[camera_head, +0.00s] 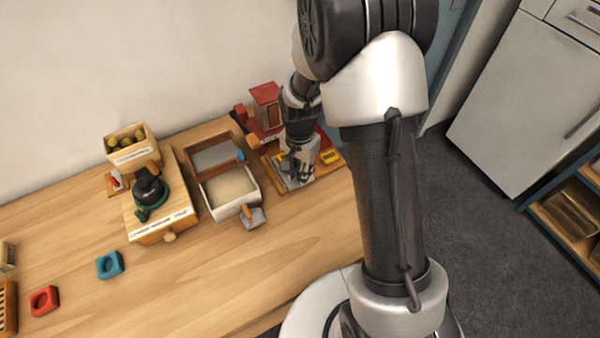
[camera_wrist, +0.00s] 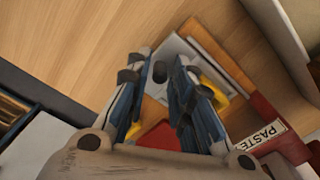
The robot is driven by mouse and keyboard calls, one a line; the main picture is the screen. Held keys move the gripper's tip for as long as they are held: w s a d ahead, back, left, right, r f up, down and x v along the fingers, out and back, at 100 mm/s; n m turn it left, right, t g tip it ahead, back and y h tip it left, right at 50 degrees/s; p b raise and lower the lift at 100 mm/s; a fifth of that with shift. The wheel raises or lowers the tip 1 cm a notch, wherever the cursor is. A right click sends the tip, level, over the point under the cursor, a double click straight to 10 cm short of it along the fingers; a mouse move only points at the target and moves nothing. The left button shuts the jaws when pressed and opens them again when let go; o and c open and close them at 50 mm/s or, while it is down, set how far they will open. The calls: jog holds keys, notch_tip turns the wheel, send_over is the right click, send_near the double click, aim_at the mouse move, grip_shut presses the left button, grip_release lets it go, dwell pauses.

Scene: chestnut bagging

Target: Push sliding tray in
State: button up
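My gripper (camera_head: 297,172) is low over the wooden stand at the back right of the table. In the wrist view my gripper (camera_wrist: 160,88) has its two blue-grey fingers apart, with a gap between them. A small black knob (camera_wrist: 160,71) shows in that gap, near the fingertips; I cannot tell whether either finger touches it. A light grey plate (camera_wrist: 178,50), which looks like the sliding tray, lies beside the knob on the wooden base (camera_wrist: 218,52). The fingers hide part of the plate. In the head view the grey plate (camera_head: 292,184) shows under my gripper.
A red part labelled PASTE (camera_wrist: 265,135) and yellow pieces (camera_head: 330,157) are close to my gripper.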

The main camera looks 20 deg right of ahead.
jog(key=shift+f, duration=0.15)
jog(key=shift+c, duration=0.2)
grip_shut()
dwell(0.4)
